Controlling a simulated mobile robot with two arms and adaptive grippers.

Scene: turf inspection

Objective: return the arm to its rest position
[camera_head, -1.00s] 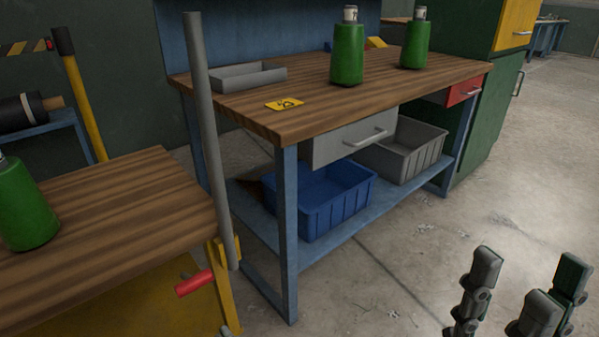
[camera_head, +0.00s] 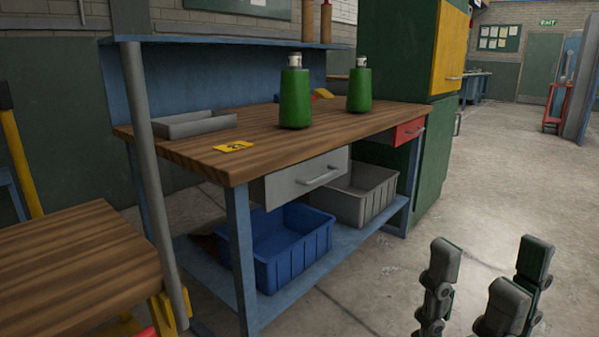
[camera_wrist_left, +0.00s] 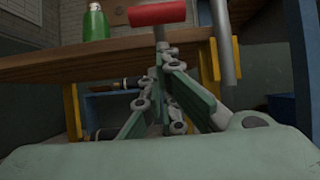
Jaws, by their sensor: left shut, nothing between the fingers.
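My right gripper (camera_head: 485,272) shows at the lower right of the head view, its fingers pointing up and spread apart, with nothing between them. It is over the concrete floor, apart from the bench. My left gripper (camera_wrist_left: 165,58) shows only in the left wrist view. Its fingers are together and hold nothing. The left arm is out of the head view.
A workbench (camera_head: 190,150) carries two green bottles (camera_head: 295,98) (camera_head: 359,90), a grey tray (camera_head: 195,124) and a yellow tag (camera_head: 233,147). Blue (camera_head: 290,247) and grey (camera_head: 355,195) bins sit below. A grey pole (camera_head: 150,170) stands at left.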

